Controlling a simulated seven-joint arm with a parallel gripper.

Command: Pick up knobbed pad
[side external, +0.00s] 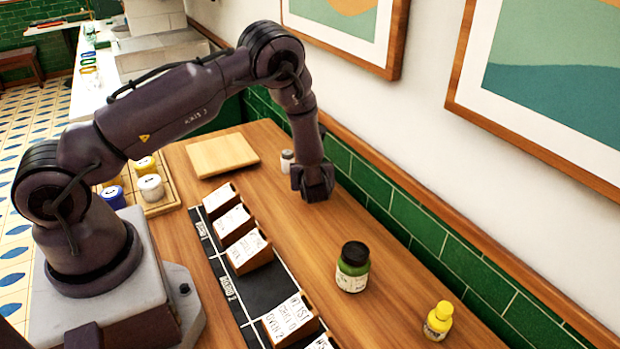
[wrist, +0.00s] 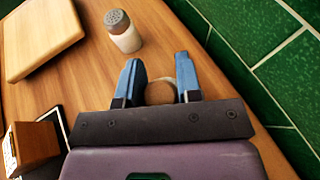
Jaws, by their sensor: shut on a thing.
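My gripper (wrist: 158,70) is low over the wooden counter near the green-tiled wall, pointing down. Between its two blue fingers in the wrist view is a small round brown knob with a paler edge behind it, which looks like the knobbed pad (wrist: 160,93). The fingers are shut on it. Most of the pad is hidden by the fingers and the gripper body, so I cannot tell whether it touches the counter. In the side view my gripper (side external: 316,194) hides the pad.
A shaker (wrist: 122,31) stands just beyond my gripper. A wooden board (side external: 222,154) lies to its left. Wooden blocks with white labels stand on a black strip (side external: 262,290). A dark-capped green jar (side external: 352,267) and a yellow bottle (side external: 438,321) stand nearer the camera. The tiled wall (side external: 400,214) is close.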

